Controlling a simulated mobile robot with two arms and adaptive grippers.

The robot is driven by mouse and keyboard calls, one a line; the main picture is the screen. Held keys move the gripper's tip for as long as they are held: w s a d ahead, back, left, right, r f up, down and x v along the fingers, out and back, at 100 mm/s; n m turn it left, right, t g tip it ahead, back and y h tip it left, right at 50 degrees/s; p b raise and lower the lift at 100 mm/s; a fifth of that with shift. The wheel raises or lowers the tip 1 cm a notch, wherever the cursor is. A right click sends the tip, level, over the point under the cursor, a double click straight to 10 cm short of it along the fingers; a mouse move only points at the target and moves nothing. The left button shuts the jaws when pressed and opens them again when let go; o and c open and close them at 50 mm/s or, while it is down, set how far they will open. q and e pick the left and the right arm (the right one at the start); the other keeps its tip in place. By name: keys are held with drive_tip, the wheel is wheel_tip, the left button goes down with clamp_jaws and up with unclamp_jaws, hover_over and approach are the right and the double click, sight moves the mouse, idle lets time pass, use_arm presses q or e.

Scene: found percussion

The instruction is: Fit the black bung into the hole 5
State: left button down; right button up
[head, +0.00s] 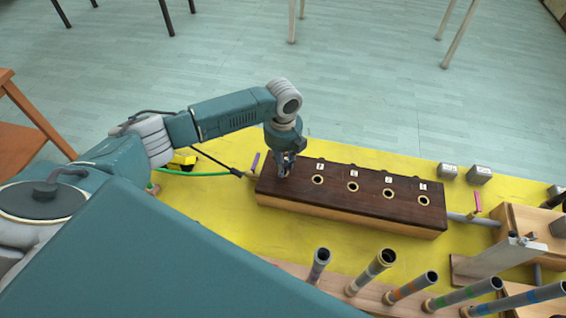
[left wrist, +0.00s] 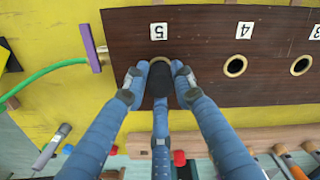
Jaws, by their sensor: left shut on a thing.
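A long dark-brown wooden box (head: 345,206) has a row of brass-rimmed holes with white number labels. In the left wrist view, the label 5 (left wrist: 159,31) sits just above hole 5 (left wrist: 160,60), whose rim is partly covered. My left gripper (head: 286,166) is over the left end of the box. In the left wrist view, its three fingers are closed around the black bung (left wrist: 160,82). The bung overlaps the near part of hole 5's rim. I cannot tell whether it is above the hole or partly in it. My right gripper is not in view.
Open hole 4 (left wrist: 235,66) lies beside hole 5, with more holes along the box. Upright pipes (head: 371,271) stand in front. Grey metal blocks (head: 478,175) stand behind to the right. A green hose (head: 205,174) lies at the left on the yellow mat (head: 225,212).

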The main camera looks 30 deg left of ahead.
use_arm(q)
drive_tip(key=shift+f+b, duration=0.4)
drive_tip(key=shift+f, duration=0.4)
drive_tip(key=c, duration=1.4)
unclamp_jaws()
drive_tip(key=shift+o, duration=0.2)
wheel_tip(320, 180, up, 12)
